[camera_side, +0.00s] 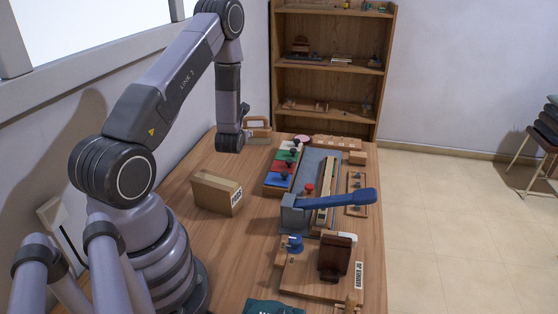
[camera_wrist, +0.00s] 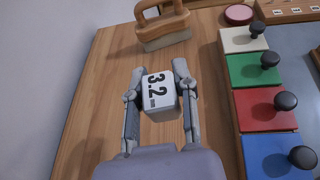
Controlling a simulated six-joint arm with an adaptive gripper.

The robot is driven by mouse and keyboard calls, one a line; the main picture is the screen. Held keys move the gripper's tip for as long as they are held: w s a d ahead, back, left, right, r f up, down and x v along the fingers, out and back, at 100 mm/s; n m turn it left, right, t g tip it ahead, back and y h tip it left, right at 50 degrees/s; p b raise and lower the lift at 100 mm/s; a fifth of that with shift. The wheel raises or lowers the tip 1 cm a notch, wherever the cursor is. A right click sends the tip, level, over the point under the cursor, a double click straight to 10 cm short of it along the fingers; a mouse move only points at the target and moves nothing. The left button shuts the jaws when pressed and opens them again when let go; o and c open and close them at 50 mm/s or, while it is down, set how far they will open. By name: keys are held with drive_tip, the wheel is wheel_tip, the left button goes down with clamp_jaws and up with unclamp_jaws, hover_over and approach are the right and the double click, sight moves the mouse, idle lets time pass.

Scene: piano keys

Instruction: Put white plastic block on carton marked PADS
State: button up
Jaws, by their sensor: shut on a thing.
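The white plastic block (camera_wrist: 160,92) is marked "3.2 mm" in black. In the wrist view my gripper (camera_wrist: 158,80) is shut on it, with one finger on each side, over the wooden bench. In the side view the block cannot be made out at my wrist. The carton marked PADS (camera_side: 213,193) is a brown box on the bench, at the left, nearer the side camera than my wrist. Its top looks flat and bare. The carton is not in the wrist view.
A row of coloured panels with black knobs (camera_wrist: 270,110) lies right of my gripper. A wooden-handled block (camera_wrist: 163,30) stands beyond it. A vise-like tool with a blue handle (camera_side: 335,199) is at the bench's right. Bare bench (camera_side: 235,235) surrounds the carton.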

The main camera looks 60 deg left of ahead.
drive_tip(key=shift+s+d+r, duration=0.45)
drive_tip(key=shift+s, duration=0.2)
drive_tip(key=s+d+r+n+g+y, duration=0.2)
drive_tip(key=s+r+n+g, duration=0.1)
drive_tip(key=s+n+g, duration=0.3)
drive_tip(key=r+n+g, duration=0.1)
drive_tip(key=n+g, duration=0.5)
drive_tip(key=g, duration=0.1)
hover_over(212, 177)
wheel_tip(212, 177, down, 8)
drive_tip(key=shift+s+r, duration=0.1)
drive_tip(key=shift+r, duration=0.15)
drive_tip(key=shift+f+h, duration=0.1)
drive_tip(key=shift+h, duration=0.2)
drive_tip(key=o, duration=0.9)
